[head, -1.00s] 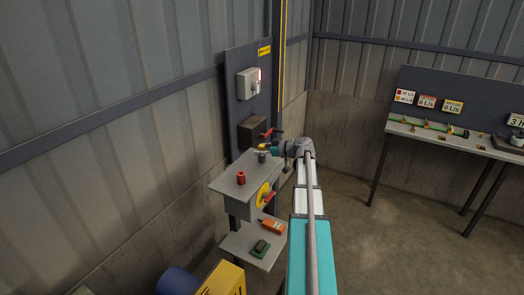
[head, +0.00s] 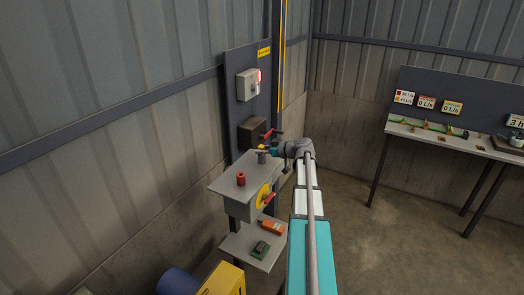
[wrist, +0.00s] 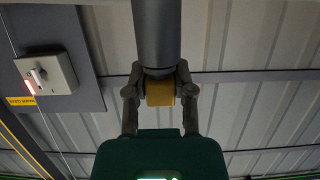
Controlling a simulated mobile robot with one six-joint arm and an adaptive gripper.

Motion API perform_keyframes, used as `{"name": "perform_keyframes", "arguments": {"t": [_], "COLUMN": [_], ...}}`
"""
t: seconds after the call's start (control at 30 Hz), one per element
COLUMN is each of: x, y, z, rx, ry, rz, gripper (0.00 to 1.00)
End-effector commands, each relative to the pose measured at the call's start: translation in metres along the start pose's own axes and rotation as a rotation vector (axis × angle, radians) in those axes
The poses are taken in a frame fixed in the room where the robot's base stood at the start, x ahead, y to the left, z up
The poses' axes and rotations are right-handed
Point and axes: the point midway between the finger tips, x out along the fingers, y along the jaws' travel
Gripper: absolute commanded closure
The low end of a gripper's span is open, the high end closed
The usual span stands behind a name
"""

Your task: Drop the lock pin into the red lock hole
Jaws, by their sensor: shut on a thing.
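My gripper (head: 270,150) is over the far end of the grey stand top (head: 226,186). In the wrist view its two fingers (wrist: 160,92) are shut on a small yellow block (wrist: 160,92), which I take as the lock pin's head. A dark grey cylinder (wrist: 160,35) runs from the block to the picture's top edge. In the head view a grey cylinder (head: 262,157) shows just below the yellow piece (head: 262,148); I cannot tell whether it touches the top. A red cylinder (head: 241,179) with a dark top, likely the red lock hole, stands nearer on the stand top, apart from my gripper.
A yellow disc (head: 262,195) with a red handle is on the stand's side. A lower shelf (head: 238,246) holds an orange device (head: 271,227) and a green one (head: 261,248). A brown box (head: 250,133) and a switch box (head: 248,84) are behind.

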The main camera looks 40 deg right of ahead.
Motion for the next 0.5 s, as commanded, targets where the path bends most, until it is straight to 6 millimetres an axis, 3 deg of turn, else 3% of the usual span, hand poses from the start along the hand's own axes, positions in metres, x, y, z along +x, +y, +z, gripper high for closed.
{"name": "perform_keyframes", "arguments": {"t": [0.5], "x": [-0.012], "y": [0.0], "z": [-0.041], "rx": [0.0], "ry": [0.0], "rz": [-0.001], "gripper": [1.0]}}
